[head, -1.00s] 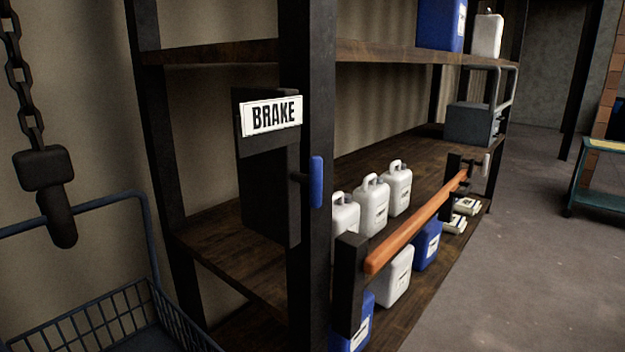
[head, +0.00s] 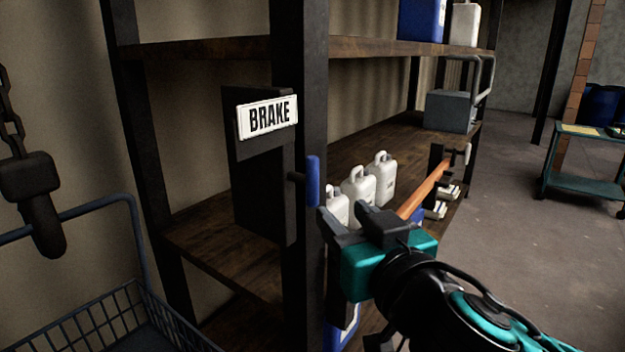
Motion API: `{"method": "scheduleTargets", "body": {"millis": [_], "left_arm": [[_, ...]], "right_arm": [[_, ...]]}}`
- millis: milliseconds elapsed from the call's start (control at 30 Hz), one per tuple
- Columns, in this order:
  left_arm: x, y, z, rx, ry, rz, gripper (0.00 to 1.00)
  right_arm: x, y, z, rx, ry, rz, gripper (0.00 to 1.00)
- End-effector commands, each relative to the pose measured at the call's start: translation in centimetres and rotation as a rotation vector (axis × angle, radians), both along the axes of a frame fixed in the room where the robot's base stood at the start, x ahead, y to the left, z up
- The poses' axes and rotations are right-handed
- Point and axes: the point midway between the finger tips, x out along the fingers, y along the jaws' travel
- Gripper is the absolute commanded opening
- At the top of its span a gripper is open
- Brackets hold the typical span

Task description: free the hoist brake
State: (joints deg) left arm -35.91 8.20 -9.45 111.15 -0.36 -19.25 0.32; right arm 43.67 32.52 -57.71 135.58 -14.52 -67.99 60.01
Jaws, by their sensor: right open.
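My right gripper (head: 342,217) is open and empty, just below and to the right of the blue handle. Its fingers point up and left toward the handle; I cannot tell if they touch it. My left gripper is out of view.
A dark chain with a hook block (head: 32,190) hangs at the left above a wire cart (head: 95,318). White jugs (head: 372,180) stand on the shelf behind my gripper. An orange bar (head: 424,190) runs along the shelf front. Open floor (head: 510,220) lies to the right.

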Motion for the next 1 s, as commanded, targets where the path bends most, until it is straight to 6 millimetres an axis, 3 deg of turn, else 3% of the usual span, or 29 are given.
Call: {"method": "scheduleTargets", "body": {"millis": [600, 800, 1000], "left_arm": [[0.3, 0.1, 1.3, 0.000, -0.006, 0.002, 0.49], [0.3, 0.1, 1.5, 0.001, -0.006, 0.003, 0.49], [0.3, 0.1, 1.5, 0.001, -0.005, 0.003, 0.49]], "right_arm": [[9.5, 3.4, 0.2, -0.002, -0.001, -0.002, 0.46], [11.2, 4.2, 0.0, -0.002, 0.000, 0.000, 0.46], [11.8, 4.3, 0.0, -0.001, 0.001, -0.001, 0.46]]}}
